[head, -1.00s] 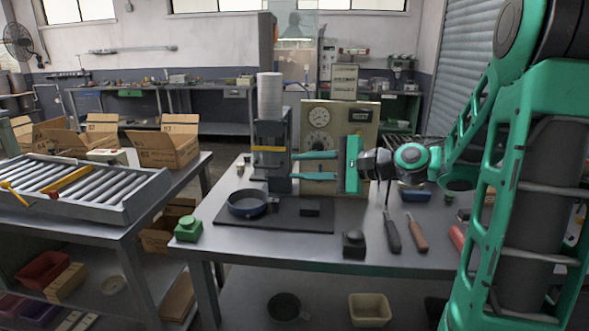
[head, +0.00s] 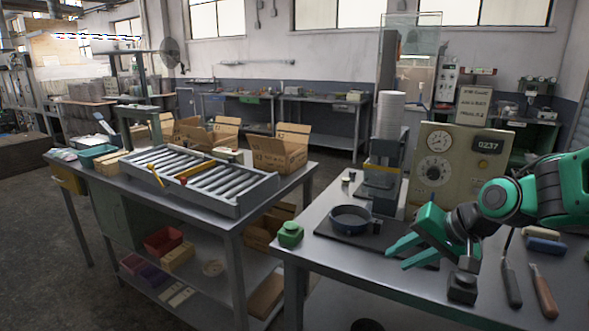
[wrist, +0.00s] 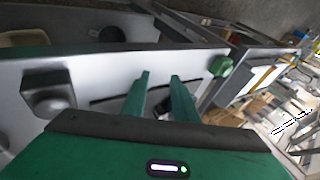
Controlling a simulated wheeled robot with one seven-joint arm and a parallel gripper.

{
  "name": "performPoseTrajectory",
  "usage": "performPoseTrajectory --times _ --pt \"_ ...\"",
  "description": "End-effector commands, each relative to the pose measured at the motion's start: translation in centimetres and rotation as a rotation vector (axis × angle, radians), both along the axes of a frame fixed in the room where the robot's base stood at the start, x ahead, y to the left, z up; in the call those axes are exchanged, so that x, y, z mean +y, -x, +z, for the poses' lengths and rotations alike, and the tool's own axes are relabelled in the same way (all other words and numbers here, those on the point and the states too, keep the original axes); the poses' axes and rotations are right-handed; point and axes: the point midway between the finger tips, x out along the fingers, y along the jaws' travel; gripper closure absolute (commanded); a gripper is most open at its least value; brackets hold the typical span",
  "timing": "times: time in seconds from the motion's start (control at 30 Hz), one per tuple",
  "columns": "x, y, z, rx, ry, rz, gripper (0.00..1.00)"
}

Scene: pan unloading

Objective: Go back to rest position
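My gripper (head: 397,253) is at the right in the head view, above the front part of the workbench (head: 345,262). Its two green fingers point left and stand apart with nothing between them. In the wrist view the two fingers (wrist: 160,92) also show a gap between them. A dark round pan (head: 351,218) sits on the black mat (head: 348,241) to the left of the fingers. The fingers hide the right part of the mat.
A control panel (head: 460,165) and a press with a white cylinder (head: 388,115) stand at the back of the bench. A green button box (head: 290,234), a dark block (head: 462,287) and hand tools (head: 543,291) lie around. A roller conveyor (head: 205,178) is on the left table.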

Motion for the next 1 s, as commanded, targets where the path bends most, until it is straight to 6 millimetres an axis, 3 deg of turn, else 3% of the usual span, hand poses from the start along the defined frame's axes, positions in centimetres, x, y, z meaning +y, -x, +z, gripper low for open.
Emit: performPoseTrajectory --times 0.1,0.4,0.77,1.0 --pt "-0.7 2.3 -0.6 0.001 0.183 0.109 0.74" --pt "-3.1 5.7 -0.9 0.024 0.432 0.255 0.74" --pt "-5.2 8.5 -0.5 0.053 0.592 0.357 0.74" --pt "-9.3 11.7 -1.2 0.174 0.561 0.251 0.74"
